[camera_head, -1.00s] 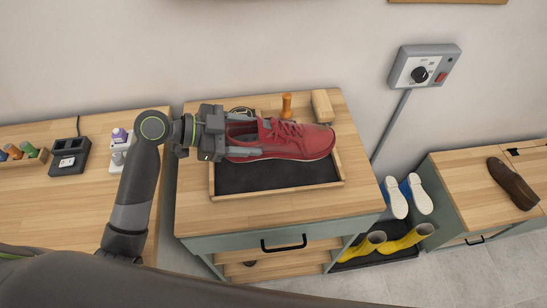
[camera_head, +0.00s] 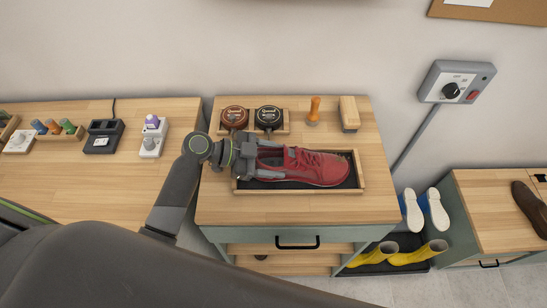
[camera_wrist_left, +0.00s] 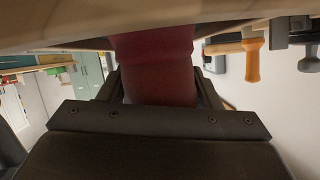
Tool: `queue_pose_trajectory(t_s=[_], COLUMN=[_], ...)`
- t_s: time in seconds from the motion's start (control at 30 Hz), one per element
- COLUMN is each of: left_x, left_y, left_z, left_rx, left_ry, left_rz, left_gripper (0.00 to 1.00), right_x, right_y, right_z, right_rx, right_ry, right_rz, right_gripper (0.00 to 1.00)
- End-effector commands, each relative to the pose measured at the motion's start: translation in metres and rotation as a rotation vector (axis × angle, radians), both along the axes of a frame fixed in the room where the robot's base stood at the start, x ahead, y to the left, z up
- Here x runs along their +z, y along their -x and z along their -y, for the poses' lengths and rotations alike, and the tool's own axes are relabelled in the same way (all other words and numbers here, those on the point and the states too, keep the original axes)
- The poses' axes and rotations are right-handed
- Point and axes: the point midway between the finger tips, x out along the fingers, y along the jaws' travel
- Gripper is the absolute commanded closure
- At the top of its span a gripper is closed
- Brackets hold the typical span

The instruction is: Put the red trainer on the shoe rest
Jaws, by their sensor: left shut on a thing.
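The red trainer (camera_head: 305,166) is level, toe to the right, over the black-lined wooden tray that looks like the shoe rest (camera_head: 362,178) on the middle cabinet. Its outline lies within the tray's rim; I cannot tell whether the sole touches the lining. My left gripper (camera_head: 268,163) is shut on the heel end of the trainer, one finger along each side. In the left wrist view, the red trainer (camera_wrist_left: 153,65) sits between the fingers, with the wooden surface close to it. My right gripper is not in view.
Two polish tins (camera_head: 268,117) stand in a holder behind the tray. A wooden-handled tool (camera_head: 314,109) and a brush (camera_head: 349,113) stand at the back right. Bare wood (camera_head: 300,208) lies in front of the tray. Yellow boots (camera_head: 415,255) and a brown shoe (camera_head: 530,203) are at the right.

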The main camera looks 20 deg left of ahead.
Motion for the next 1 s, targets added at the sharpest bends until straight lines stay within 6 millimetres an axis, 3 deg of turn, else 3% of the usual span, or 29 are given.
queue_pose_trajectory(t_s=[0.1,0.13,0.27,0.63,1.0], left_x=[-0.002,-0.001,-0.001,0.002,0.016], left_y=[0.0,0.0,0.0,0.0,0.016], left_z=[0.0,0.0,0.0,0.0,-0.047], left_rx=[0.0,0.0,0.0,0.0,0.001], left_ry=[0.001,0.0,-0.001,-0.001,-0.007], left_rz=[0.002,0.0,0.0,0.0,0.002], left_gripper=[0.71,0.38,0.21,0.2,0.2], right_x=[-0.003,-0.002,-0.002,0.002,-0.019], right_y=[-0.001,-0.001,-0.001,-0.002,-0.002], right_z=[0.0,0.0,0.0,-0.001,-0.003], right_rx=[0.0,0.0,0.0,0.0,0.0], right_ry=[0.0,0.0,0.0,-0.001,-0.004], right_rz=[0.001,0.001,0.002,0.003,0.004], right_gripper=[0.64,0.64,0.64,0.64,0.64])
